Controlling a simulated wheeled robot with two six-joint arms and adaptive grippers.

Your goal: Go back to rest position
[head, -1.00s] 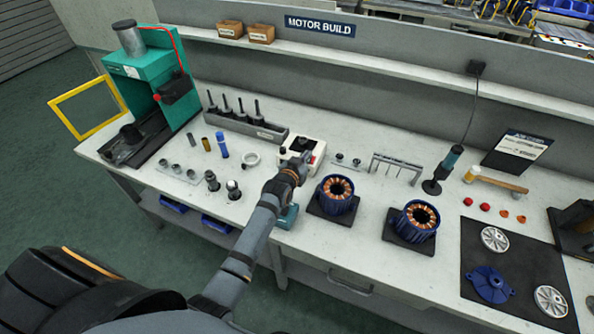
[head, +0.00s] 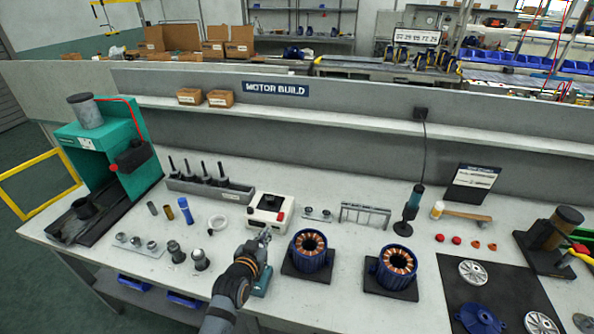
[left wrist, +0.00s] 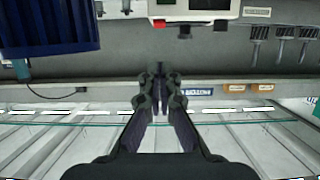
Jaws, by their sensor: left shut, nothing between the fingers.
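My left gripper (head: 264,238) is over the front part of the bench, just left of a blue motor stator (head: 311,252) with copper windings. In the left wrist view its fingers (left wrist: 160,72) are shut with nothing between them. The white box with a red button (head: 268,214) is just beyond the fingertips. It also shows at the top of the left wrist view (left wrist: 195,8). A teal block (head: 262,284) stands beside my left wrist and is partly hidden by it. My right gripper is not in view.
A second stator (head: 396,268) sits to the right, and a black mat (head: 455,265) with metal parts lies beyond it. A green press (head: 105,150) stands at the left end. A rack of dark tools (head: 210,188) is behind. Bench front between stators and mat is mostly clear.

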